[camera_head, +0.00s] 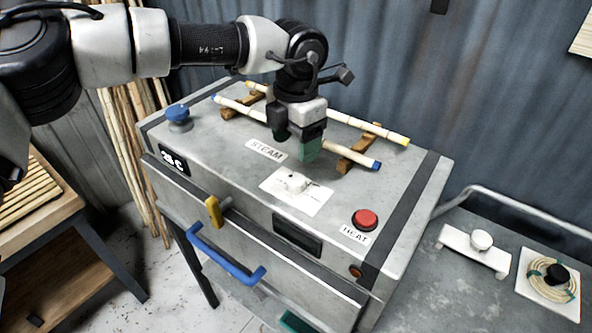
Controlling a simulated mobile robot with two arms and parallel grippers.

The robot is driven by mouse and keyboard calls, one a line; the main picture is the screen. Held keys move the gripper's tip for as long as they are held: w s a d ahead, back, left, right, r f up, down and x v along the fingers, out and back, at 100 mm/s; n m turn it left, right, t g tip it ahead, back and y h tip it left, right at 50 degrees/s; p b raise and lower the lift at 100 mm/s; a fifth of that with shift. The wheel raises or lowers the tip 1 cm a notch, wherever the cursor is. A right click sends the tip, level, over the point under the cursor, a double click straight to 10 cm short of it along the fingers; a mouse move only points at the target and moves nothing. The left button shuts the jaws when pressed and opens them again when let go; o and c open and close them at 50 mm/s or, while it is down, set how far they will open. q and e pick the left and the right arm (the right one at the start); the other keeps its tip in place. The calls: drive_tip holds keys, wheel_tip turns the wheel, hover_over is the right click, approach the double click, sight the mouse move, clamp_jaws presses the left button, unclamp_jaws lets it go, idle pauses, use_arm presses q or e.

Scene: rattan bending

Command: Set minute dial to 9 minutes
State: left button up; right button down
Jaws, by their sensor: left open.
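A white dial knob (294,183) sits on a white plate (313,204) on top of the grey steam box (225,150). The plate's marks are too small to read. My left gripper (291,142) points down above the box top, just behind the dial in the picture. It is open and empty, with one green finger in front and a darker finger to its left. It appears apart from the knob. My right gripper does not show clearly.
A red button (365,219) marked HEAT, a blue knob (179,116) and two rods on wooden rests (358,149) are on the box. A yellow lever (214,211) and blue handle (225,257) stick out in front. A side table (462,261) stands right.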

sight(296, 179)
use_arm(q)
wheel_tip(296, 179, down, 7)
drive_tip(key=p, duration=0.3)
drive_tip(key=shift+f, duration=0.9)
